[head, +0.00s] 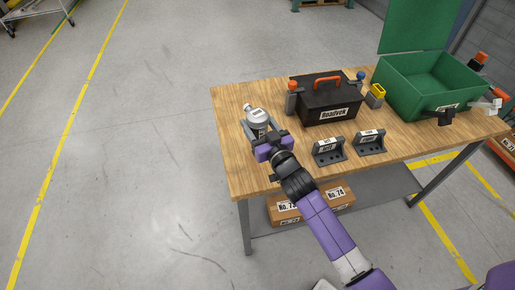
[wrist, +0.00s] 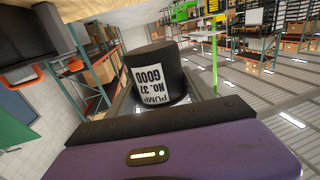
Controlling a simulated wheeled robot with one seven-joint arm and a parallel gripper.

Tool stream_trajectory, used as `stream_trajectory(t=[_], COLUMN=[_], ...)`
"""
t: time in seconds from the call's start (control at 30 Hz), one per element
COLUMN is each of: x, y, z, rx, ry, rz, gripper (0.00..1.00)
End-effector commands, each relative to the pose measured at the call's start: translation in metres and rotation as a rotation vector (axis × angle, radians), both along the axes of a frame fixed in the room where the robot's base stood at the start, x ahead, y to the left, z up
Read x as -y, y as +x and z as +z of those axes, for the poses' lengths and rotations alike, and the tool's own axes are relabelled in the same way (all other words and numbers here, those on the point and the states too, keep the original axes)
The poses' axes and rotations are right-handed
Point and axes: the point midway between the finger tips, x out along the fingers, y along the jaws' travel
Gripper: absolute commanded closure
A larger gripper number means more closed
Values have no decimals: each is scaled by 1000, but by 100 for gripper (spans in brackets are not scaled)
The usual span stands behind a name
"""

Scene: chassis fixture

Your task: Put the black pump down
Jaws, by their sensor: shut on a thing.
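The black pump (wrist: 158,75) fills the middle of the wrist view, a dark cylinder with a white label reading "PUMP NO. 37 GOOD" upside down. My gripper (head: 262,134) is shut on it. In the head view the pump (head: 257,117) shows a pale grey top and label just beyond the purple gripper body, over the left part of the wooden table (head: 236,178). The gripper hides its lower part. I cannot tell whether it touches the table top.
A black toolbox (head: 327,103) with an orange handle stands right of the gripper. Two dark labelled blocks (head: 328,152) (head: 370,142) sit in front of it. An open green box (head: 405,95) is farther right. Bare wood lies left and in front of the gripper, near the table's left edge.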

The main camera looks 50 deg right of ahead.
Motion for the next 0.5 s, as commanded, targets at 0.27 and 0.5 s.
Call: stream_trajectory(t=[0.27, 0.5], x=[1, 1], y=[0, 0], z=[-46, -81], rx=[2, 3], ry=[0, 0], rz=[-2, 0], gripper=[100, 100])
